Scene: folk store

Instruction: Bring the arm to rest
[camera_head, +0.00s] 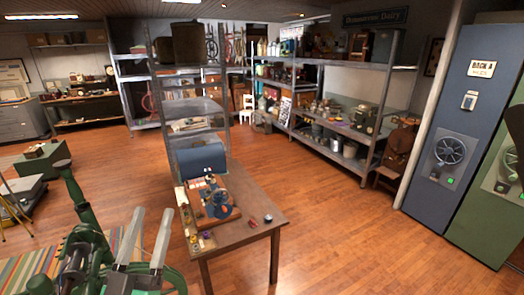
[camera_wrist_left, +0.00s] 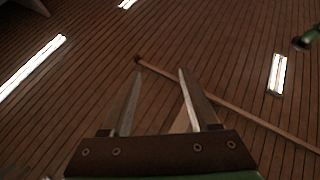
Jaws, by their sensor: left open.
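My left gripper (camera_head: 152,212) is at the lower left of the head view, pointing upward. Its two grey fingers stand apart with nothing between them. In the left wrist view the same gripper (camera_wrist_left: 160,74) is open and empty, with dark slats behind it. My right gripper cannot be made out in either view.
A small wooden table (camera_head: 258,208) carrying a blue device (camera_head: 218,204) stands right of my left gripper. Metal shelves (camera_head: 350,62) fill the back. Blue (camera_head: 466,105) and green cabinets stand at the right. Open wooden floor (camera_head: 330,225) lies between table and cabinets.

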